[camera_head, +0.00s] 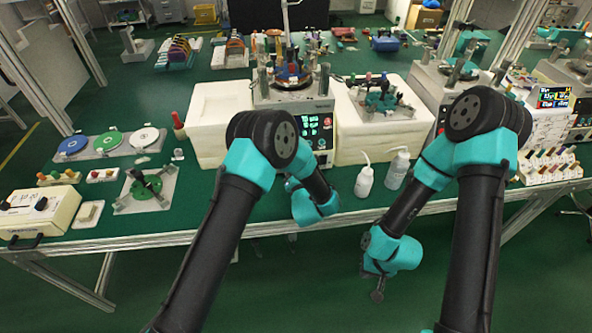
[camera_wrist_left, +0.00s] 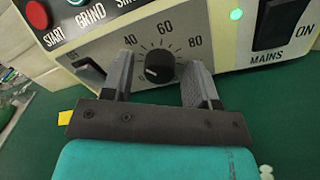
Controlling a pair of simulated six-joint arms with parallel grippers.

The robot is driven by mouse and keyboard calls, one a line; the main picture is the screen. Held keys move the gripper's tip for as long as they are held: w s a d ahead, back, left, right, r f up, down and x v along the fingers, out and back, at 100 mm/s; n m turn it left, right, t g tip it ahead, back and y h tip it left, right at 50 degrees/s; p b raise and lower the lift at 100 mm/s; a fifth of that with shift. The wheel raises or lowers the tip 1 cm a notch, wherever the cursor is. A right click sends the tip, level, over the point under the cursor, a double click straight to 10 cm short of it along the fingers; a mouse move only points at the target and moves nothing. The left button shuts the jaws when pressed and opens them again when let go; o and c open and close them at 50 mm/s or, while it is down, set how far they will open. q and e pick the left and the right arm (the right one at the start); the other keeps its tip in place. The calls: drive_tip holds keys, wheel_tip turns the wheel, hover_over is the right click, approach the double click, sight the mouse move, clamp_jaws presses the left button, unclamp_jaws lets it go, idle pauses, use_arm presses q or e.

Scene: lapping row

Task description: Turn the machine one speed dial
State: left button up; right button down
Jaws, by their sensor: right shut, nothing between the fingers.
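The black speed dial (camera_wrist_left: 159,66) sits on a grey panel with a scale marked 40, 60 and 80. In the left wrist view my left gripper (camera_wrist_left: 160,72) is open, one finger on each side of the dial, with gaps to it. The dial's white pointer line points to the lower left. In the head view the machine (camera_head: 313,128) with a lit display stands behind my left arm, which hides its lower front; I cannot make out the dial or the left fingers there. My right gripper (camera_head: 377,295) is shut and empty, hanging low in front of the table.
Above the dial is a red START button (camera_wrist_left: 37,15); a MAINS rocker switch (camera_wrist_left: 280,22) and a green lamp (camera_wrist_left: 236,14) are to its right. Two white bottles (camera_head: 397,168) stand right of my left arm. Discs and a control box (camera_head: 38,212) are on the left table.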

use_arm(q)
drive_tip(key=shift+s, duration=0.1)
drive_tip(key=s+d, duration=0.1)
drive_tip(key=s, duration=0.4)
drive_tip(key=s+d, duration=0.1)
drive_tip(key=s, duration=0.5)
drive_tip(key=s+d, duration=0.1)
drive_tip(key=s, duration=0.5)
drive_tip(key=shift+f, duration=0.15)
